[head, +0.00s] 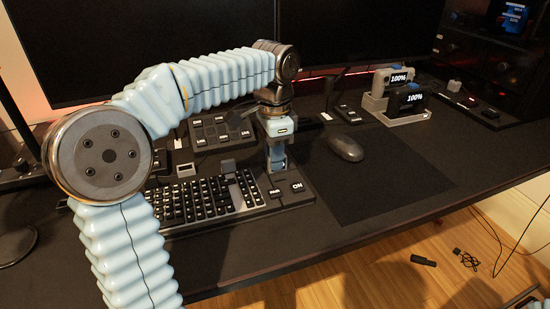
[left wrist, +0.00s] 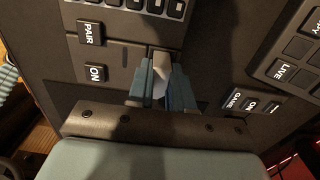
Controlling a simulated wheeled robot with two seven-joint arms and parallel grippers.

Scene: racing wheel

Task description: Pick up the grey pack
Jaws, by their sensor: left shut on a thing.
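My left gripper (head: 276,166) points down at the right part of the black keyboard (head: 205,203), near its ON and PAIR keys. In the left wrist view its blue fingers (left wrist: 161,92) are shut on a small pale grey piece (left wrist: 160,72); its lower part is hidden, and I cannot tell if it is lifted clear. At the back right, a pale grey pack (head: 394,77) reading 100% sits in a light grey dock (head: 398,118). A black pack (head: 409,99) reading 100% stands in front of it. My left gripper is well left of both packs.
A dark mouse (head: 346,148) lies on a black mat (head: 385,185) right of the gripper. A button pad (head: 218,131) is behind the keyboard. Large dark monitors (head: 345,30) line the back. The mat's front part is clear.

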